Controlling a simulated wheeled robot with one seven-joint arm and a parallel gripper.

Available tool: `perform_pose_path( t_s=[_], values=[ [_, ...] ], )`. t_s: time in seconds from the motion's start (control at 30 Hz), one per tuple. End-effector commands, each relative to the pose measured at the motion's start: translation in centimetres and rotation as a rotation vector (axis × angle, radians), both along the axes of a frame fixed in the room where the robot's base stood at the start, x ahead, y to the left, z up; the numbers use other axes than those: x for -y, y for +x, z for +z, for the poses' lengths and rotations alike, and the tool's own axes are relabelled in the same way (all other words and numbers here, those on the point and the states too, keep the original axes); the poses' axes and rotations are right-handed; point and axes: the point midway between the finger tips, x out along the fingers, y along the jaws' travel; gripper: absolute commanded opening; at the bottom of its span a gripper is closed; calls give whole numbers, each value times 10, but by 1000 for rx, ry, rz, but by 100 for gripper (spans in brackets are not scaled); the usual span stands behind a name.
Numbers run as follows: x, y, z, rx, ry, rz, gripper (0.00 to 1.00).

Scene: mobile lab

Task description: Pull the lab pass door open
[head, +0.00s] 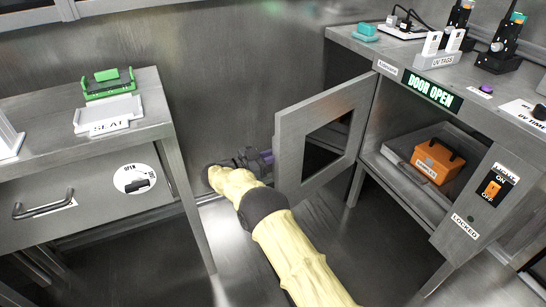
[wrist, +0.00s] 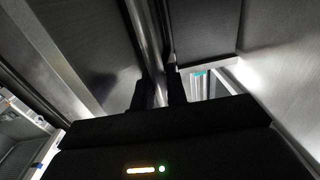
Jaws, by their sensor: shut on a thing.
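The lab pass door (head: 291,150) is a grey metal panel with a dark window. It stands swung well out from the cupboard at the right, and the compartment is exposed. My gripper (head: 264,158) is at the door's left edge, partly hidden by my arm. In the wrist view its two dark fingers (wrist: 160,92) are closed about an upright metal bar (wrist: 150,45), which looks like the door handle. An orange case (head: 437,160) sits in a grey tray inside the compartment. A green-lit sign (head: 433,91) above reads DOOR OPEN.
A bench (head: 150,123) with a drawer stands at the left, carrying a green rack (head: 108,86) and a tray marked SEAT (head: 108,113). An orange switch (head: 494,187) is on the cupboard's right panel. Floor between bench and cupboard is clear apart from my arm.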

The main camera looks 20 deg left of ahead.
Motion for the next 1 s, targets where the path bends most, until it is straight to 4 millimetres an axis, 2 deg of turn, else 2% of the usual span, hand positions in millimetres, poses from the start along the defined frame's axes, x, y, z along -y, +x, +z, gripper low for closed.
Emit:
perform_pose_path(
  t_s=[0.23,0.27,0.3,0.33,0.7,0.87,1.0],
  values=[
    [0,0,0,1,1,1,0],
    [0,0,0,1,1,1,20],
    [-1,0,0,1,1,1,28],
    [-1,0,0,1,1,1,32],
    [0,0,5,1,1,0,32],
    [0,0,25,1,1,0,32],
    [-1,0,52,1,2,0,32]
  ],
)
